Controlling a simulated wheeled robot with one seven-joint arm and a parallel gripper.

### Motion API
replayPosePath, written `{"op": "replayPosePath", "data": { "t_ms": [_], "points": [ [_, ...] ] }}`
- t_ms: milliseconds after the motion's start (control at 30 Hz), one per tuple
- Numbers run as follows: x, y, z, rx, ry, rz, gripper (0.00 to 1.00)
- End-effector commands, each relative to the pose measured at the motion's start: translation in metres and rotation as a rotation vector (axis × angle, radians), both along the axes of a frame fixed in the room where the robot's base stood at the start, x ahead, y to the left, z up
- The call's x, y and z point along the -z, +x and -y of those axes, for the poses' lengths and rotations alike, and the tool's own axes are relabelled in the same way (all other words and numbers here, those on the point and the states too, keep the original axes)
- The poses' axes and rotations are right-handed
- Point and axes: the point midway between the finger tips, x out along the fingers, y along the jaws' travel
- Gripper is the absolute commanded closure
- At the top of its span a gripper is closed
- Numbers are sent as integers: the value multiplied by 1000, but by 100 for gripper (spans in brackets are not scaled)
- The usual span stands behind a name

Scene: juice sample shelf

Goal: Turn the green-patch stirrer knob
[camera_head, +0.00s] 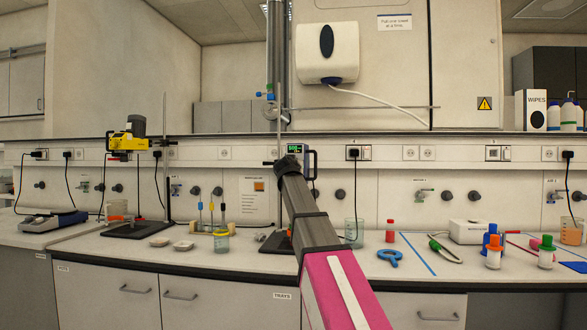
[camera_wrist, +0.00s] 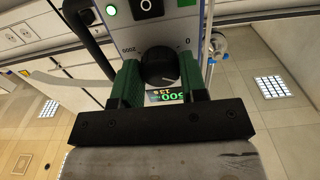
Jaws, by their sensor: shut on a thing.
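The display (camera_wrist: 172,96) is partly hidden by the gripper. In the head view my gripper (camera_head: 288,163) is at the stirrer front.
A yellow stirrer (camera_head: 128,143) on a stand is at the left. A beaker (camera_head: 221,242) and small dishes stand left of my arm. A rod stand rises behind my arm.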

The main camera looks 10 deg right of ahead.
Motion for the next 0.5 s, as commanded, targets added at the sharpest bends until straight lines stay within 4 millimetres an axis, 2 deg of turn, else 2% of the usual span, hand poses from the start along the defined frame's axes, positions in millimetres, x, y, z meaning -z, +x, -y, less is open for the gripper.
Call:
{"op": "replayPosePath", "data": {
  "t_ms": [267,500],
  "points": [
    [0,0,0,1,-89,-30,84],
    [0,0,1,1,-269,-88,84]
  ]
}}
